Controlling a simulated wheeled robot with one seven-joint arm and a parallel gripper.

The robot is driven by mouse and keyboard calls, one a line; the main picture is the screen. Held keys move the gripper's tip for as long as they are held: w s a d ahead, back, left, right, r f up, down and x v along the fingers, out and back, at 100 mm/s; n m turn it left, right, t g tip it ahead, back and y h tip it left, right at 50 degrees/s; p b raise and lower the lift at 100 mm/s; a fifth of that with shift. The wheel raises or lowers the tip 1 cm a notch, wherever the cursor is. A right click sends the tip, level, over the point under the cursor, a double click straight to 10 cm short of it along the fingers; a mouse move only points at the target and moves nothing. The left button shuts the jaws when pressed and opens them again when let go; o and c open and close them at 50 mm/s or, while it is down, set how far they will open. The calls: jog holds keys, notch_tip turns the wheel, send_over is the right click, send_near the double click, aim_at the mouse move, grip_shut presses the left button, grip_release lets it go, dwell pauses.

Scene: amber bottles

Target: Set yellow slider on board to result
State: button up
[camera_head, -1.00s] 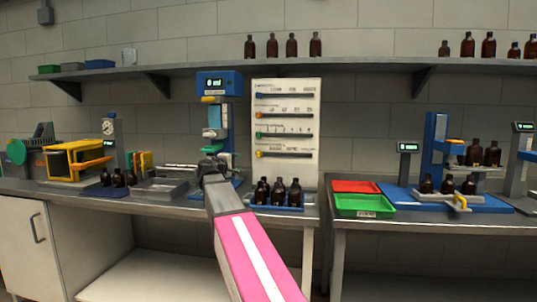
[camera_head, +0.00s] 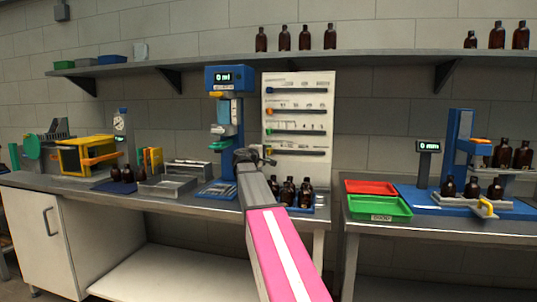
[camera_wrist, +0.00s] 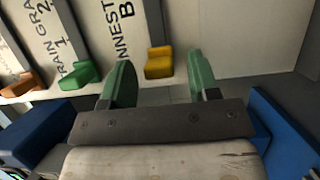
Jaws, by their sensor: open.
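The white board (camera_head: 328,110) stands upright at the back of the left bench, with several horizontal slots and coloured sliders at their left ends. In the wrist view the yellow slider (camera_wrist: 159,62) lies ahead, between the lines of my two green fingertips and slightly beyond them. My gripper (camera_wrist: 162,82) is open and empty. In the head view my gripper (camera_head: 258,156) is in front of the board's lower left corner and hides the yellow slider. The green slider (camera_wrist: 80,74) and the orange slider (camera_wrist: 22,82) are left of it in the wrist view.
A blue dispenser (camera_head: 228,78) reading 0 ml stands close left of the board. Several amber bottles (camera_head: 290,192) stand below the board, near my arm. Red (camera_head: 370,187) and green (camera_head: 375,208) trays lie on the right bench.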

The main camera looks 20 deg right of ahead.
aim_at(325, 153)
jog(key=shift+x, duration=0.8)
jog(key=shift+c, duration=0.3)
grip_shut()
jog(key=s+d, duration=0.4)
jog(key=d, duration=0.2)
jog(key=s+d, duration=0.5)
jog(key=d, duration=0.2)
jog(key=s+d, duration=0.4)
jog(key=d, duration=0.3)
jog(key=shift+s+d, duration=0.1)
jog(key=shift+s, duration=0.3)
jog(key=shift+o, duration=0.3)
grip_release()
jog(key=shift+d, duration=0.1)
jog(key=v, duration=1.1)
